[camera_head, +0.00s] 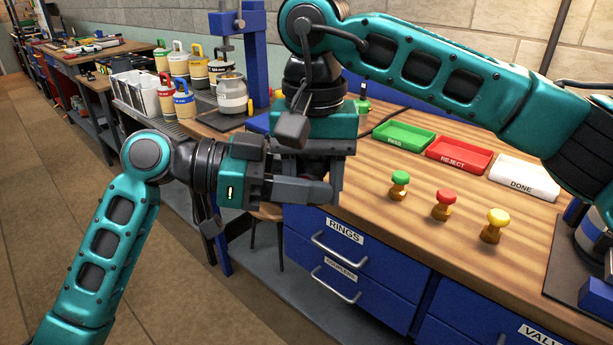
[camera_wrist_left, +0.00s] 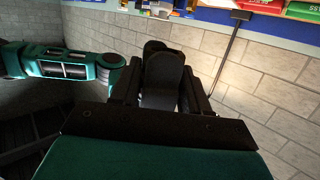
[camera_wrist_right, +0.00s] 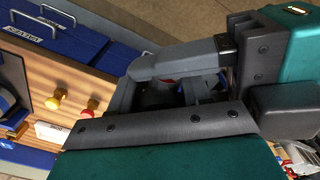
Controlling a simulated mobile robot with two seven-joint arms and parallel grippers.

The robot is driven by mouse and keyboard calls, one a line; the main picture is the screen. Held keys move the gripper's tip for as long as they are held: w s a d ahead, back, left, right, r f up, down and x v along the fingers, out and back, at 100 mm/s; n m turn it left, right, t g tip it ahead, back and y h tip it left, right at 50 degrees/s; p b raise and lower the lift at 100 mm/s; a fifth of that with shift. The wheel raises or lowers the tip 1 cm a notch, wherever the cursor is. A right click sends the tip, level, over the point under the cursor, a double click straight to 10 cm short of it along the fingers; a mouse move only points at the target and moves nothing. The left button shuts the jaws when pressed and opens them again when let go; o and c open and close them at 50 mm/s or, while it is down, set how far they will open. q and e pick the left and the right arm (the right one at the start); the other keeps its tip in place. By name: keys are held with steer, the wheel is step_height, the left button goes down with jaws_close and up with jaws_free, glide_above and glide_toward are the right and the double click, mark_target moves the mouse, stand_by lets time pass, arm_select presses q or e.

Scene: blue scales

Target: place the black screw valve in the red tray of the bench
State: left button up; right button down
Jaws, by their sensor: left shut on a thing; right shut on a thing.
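The red tray (camera_head: 460,156), marked REJECT, lies on the bench (camera_head: 400,205) between a green and a white tray and looks empty. My left gripper (camera_head: 315,190) and my right gripper (camera_head: 318,180) meet in front of the bench's left end. Both are shut at the same spot. A dark rounded thing (camera_wrist_left: 165,72), seemingly the black screw valve, shows between my left fingers in the left wrist view. In the right wrist view the fingers of both grippers overlap and largely hide what they hold. The head view hides it too.
A green valve (camera_head: 400,184), a red valve (camera_head: 442,204) and a yellow valve (camera_head: 494,225) stand in front of the trays. The green tray (camera_head: 404,136) and white tray (camera_head: 524,178) flank the red one. A blue post (camera_head: 256,60) and several canisters stand behind my left gripper.

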arm_select(q)
steer(key=shift+s, duration=0.15)
arm_select(e)
steer(key=shift+c, duration=2.2)
jaws_free()
steer(key=shift+w, duration=0.15)
steer(key=shift+r, duration=0.1)
